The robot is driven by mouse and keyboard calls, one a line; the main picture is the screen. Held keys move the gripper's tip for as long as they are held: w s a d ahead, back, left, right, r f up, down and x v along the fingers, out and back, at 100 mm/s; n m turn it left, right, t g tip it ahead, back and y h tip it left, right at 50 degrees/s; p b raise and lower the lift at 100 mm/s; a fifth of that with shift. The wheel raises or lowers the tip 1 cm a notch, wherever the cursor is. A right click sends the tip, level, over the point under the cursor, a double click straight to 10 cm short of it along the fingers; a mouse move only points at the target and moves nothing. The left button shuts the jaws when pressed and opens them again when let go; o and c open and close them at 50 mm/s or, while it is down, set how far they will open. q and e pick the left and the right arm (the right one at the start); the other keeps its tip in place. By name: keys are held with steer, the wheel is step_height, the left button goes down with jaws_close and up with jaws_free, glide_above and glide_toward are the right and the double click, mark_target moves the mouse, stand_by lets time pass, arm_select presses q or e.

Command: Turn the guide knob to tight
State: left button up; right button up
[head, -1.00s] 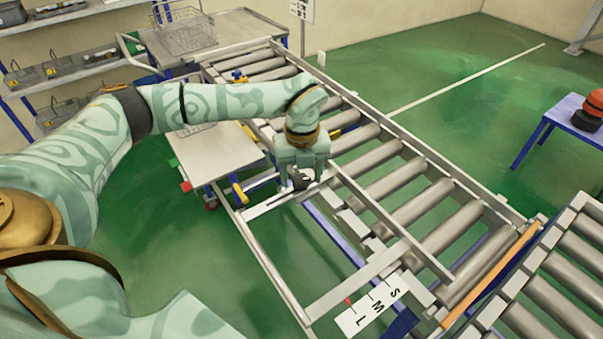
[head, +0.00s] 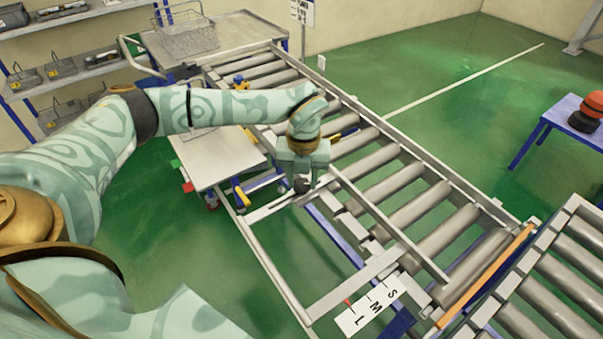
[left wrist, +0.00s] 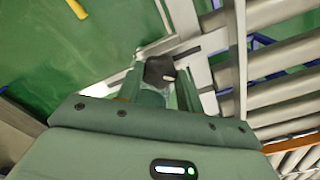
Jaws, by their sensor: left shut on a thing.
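The guide knob (head: 302,186) is a small dark knob on the pale crossbar of the guide frame, at the near side of the roller conveyor. In the left wrist view the knob (left wrist: 157,70) shows as a black lobed shape with a small white mark on its right. My left gripper (head: 301,180) points down over the knob and is shut on it. In the left wrist view its two green fingers (left wrist: 160,88) stand on either side of the knob. The fingers partly hide the knob. My right gripper is not in view.
A white S, M, L scale (head: 369,306) with a red pointer lies by the guide's near end. The roller conveyor (head: 385,190) runs behind the knob. A cart (head: 218,162) stands left of the gripper. Green floor is open below the arm.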

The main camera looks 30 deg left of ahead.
arm_select(q)
steer(key=m+p, duration=0.2)
steer(key=shift+r+m, duration=0.3)
steer(key=shift+m, duration=0.1)
steer(key=m+p, duration=0.2)
steer(key=m, duration=0.1)
steer(key=shift+m, duration=0.3)
steer(key=m+p, duration=0.2)
steer(key=m, duration=0.1)
steer(key=shift+w+m, duration=0.1)
steer(key=shift+m, duration=0.2)
steer(key=m+p, duration=0.2)
steer(key=m, duration=0.1)
steer(key=shift+f+m, duration=0.1)
steer(key=shift+m, duration=0.3)
steer(key=m+p, duration=0.2)
steer(key=m, duration=0.4)
steer(key=m+p, duration=0.1)
steer(key=m, duration=0.2)
steer(key=shift+m, duration=0.3)
steer(key=shift+m+p, duration=0.45)
steer(key=shift+m, duration=0.95)
